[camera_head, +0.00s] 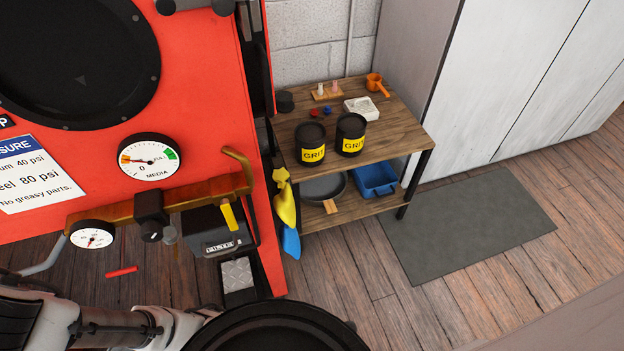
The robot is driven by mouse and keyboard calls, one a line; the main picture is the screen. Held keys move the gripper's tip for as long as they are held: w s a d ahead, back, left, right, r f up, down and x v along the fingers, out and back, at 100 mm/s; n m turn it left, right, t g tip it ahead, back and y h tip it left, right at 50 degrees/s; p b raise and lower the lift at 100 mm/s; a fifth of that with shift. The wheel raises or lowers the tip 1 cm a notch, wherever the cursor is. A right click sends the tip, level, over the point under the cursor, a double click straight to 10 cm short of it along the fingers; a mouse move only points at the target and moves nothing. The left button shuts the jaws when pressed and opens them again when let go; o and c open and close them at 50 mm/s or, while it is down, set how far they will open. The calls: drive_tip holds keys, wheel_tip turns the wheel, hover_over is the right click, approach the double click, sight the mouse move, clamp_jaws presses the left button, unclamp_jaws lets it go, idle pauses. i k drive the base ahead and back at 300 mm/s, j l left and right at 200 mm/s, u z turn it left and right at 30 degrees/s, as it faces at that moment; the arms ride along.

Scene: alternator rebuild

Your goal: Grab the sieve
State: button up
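A round, shallow dark pan with a grey inside (322,187), which looks like the sieve, lies on the lower shelf of the wooden side table. A small tan piece (330,207) is at its front edge; I cannot tell whether it is part of it. The upper shelf hides some of its back. I cannot make out its mesh. Part of my arm shows at the bottom left, far from the shelf. My gripper is not in view.
A blue tray (375,180) is right of the pan. The grey mat (465,225) is clear.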

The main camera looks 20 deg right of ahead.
sight(325, 190)
drive_tip(key=i+l+u, duration=0.1)
drive_tip(key=l, duration=0.3)
drive_tip(key=i+l+u, duration=0.1)
drive_tip(key=l, duration=0.35)
drive_tip(key=i+l+u, duration=0.1)
drive_tip(key=l, duration=0.35)
drive_tip(key=i+l+u, duration=0.1)
drive_tip(key=l, duration=0.35)
drive_tip(key=k+l+u, duration=0.15)
drive_tip(key=l, duration=0.3)
drive_tip(key=l+u, duration=0.15)
drive_tip(key=l, duration=0.35)
drive_tip(key=k+l+u, duration=0.3)
drive_tip(key=k+l, duration=0.15)
drive_tip(key=k, duration=0.3)
drive_tip(key=k+u, duration=0.15)
drive_tip(key=k, duration=0.4)
drive_tip(key=i, duration=1)
